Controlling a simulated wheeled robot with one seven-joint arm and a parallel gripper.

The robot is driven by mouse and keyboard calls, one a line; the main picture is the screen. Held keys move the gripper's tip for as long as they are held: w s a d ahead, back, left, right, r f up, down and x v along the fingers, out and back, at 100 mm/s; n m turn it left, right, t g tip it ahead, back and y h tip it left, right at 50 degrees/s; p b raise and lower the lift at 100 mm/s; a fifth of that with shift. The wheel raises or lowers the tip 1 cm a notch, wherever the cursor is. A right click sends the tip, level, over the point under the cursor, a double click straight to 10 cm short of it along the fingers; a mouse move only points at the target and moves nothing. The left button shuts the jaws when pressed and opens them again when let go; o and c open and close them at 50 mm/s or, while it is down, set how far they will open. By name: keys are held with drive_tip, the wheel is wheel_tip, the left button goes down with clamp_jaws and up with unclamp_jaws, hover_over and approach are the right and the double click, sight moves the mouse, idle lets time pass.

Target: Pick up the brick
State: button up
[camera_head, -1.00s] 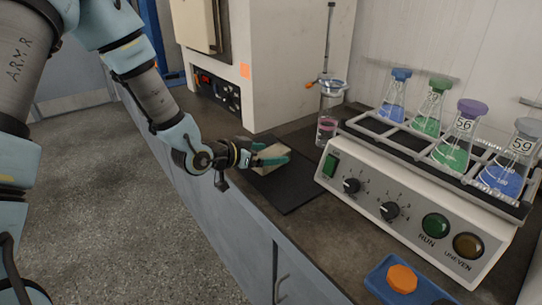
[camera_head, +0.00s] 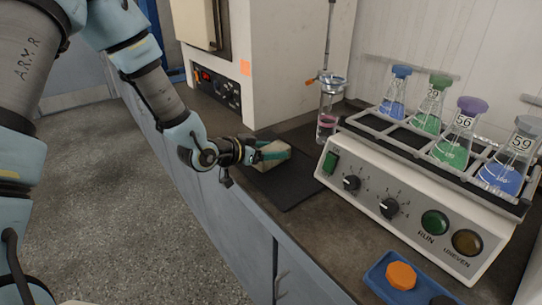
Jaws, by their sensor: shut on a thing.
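The brick (camera_head: 272,149) is a pale beige block at the back of a dark mat on the counter, beside the white cabinet. My gripper (camera_head: 272,154) reaches it from the left, and its teal fingers are closed on the brick. The brick is very low over the mat or touching it; I cannot tell which. The fingers hide part of it.
The dark mat (camera_head: 293,190) is bare in front. To the right stand a clear cylinder (camera_head: 327,126) and a shaker (camera_head: 398,200) carrying several stoppered flasks. A blue tray (camera_head: 385,283) with an orange cap lies near the front. A white cabinet (camera_head: 290,60) stands behind.

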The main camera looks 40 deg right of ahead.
clamp_jaws()
drive_tip(key=shift+r, duration=0.1)
